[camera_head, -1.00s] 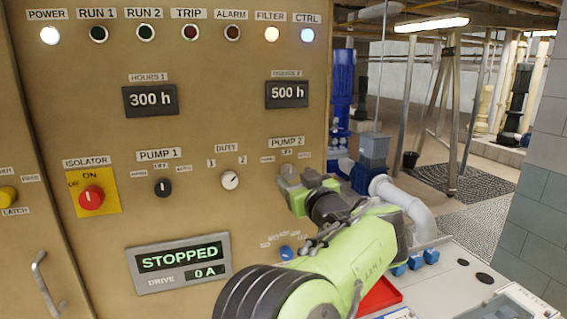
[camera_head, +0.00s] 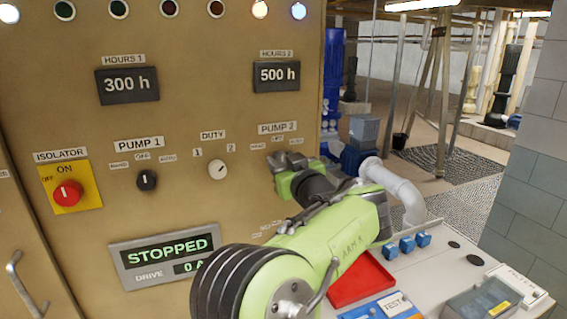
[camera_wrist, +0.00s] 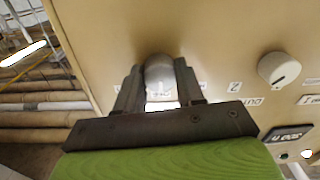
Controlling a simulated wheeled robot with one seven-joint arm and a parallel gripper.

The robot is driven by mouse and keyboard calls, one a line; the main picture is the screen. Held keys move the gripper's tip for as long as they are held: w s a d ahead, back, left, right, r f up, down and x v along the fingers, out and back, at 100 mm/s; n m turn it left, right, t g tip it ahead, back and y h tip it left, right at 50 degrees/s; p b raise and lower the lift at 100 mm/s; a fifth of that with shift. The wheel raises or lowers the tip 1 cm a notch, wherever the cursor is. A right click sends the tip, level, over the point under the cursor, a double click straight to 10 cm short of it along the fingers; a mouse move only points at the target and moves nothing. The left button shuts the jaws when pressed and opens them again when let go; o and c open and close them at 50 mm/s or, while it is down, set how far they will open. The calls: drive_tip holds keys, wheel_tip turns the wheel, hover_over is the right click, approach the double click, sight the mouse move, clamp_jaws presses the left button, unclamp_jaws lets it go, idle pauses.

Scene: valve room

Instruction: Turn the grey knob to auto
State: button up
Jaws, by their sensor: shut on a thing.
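The grey knob (camera_wrist: 160,68) sits on the tan panel, between the two fingers of my gripper (camera_wrist: 158,88) in the wrist view. The fingers are shut on it from both sides. In the head view my gripper (camera_head: 285,161) is at the panel just below the PUMP 2 label (camera_head: 277,128), with small HAND, OFF and AUTO labels above it. There my gripper hides the knob, and I cannot tell which way it points.
The white DUTY knob (camera_head: 217,169), black PUMP 1 knob (camera_head: 147,180) and red isolator (camera_head: 67,193) are to the left. The display reads STOPPED (camera_head: 167,250). A desk with a red tray (camera_head: 360,279) and blue blocks (camera_head: 407,244) is below right.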

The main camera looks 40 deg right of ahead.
drive_tip(key=m, duration=0.3)
drive_tip(key=shift+s+d+m+b, duration=0.15)
drive_tip(key=shift+m+b, duration=0.65)
drive_tip(key=m+b, duration=0.2)
drive_tip(key=m, duration=0.2)
drive_tip(key=shift+m, duration=0.4)
drive_tip(key=o, duration=1)
drive_tip(key=shift+o, duration=0.2)
